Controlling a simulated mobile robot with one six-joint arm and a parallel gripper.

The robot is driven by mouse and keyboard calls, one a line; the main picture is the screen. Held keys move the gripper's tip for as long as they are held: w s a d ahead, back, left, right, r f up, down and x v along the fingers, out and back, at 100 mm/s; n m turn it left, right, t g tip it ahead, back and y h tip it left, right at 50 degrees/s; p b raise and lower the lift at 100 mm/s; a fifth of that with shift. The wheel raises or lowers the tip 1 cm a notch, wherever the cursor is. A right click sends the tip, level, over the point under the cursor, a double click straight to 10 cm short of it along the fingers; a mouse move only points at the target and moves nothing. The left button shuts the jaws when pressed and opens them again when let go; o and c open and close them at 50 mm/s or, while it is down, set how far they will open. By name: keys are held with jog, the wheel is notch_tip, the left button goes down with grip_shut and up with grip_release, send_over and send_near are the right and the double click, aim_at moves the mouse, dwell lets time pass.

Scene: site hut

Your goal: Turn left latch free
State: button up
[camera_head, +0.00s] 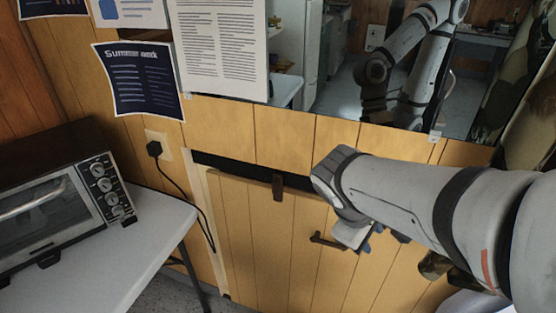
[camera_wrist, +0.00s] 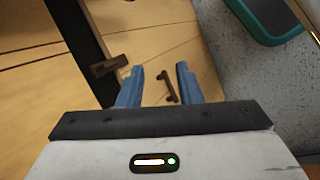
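The left latch (camera_head: 278,188) is a small dark brown bar at the top edge of a wooden panel (camera_head: 250,230). It stands upright across that edge, below a dark gap. In the wrist view the latch (camera_wrist: 108,67) lies just left of the left finger. A dark handle (camera_head: 328,242) is on the panel below and right of the latch; in the wrist view this handle (camera_wrist: 170,86) shows between the fingers. My gripper (camera_wrist: 158,72) is open and empty, with blue fingers apart. In the head view it is right of the latch, its fingertips mostly hidden. Any right latch is hidden.
A toaster oven (camera_head: 60,205) stands on a white table (camera_head: 130,240) at the left. A black cord runs from a wall outlet (camera_head: 158,145) beside the panel. A mirror (camera_head: 350,70) and posted papers (camera_head: 220,45) are above. Grey floor (camera_wrist: 240,75) shows at right in the wrist view.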

jog(key=w+a+f+n+t+h+b, duration=0.2)
jog(key=w+f+n+t+h+b, duration=0.1)
jog(key=w+f+n+b, duration=0.3)
jog(key=n+t+y+b, duration=0.2)
jog(key=n+t+b, duration=0.9)
jog(key=n, duration=0.6)
send_near(273, 184)
jog(key=x, duration=0.4)
jog(key=shift+t, duration=0.3)
jog(key=x, duration=0.6)
jog(key=shift+w+d+f, duration=0.2)
jog(key=shift+w, duration=0.2)
grip_shut()
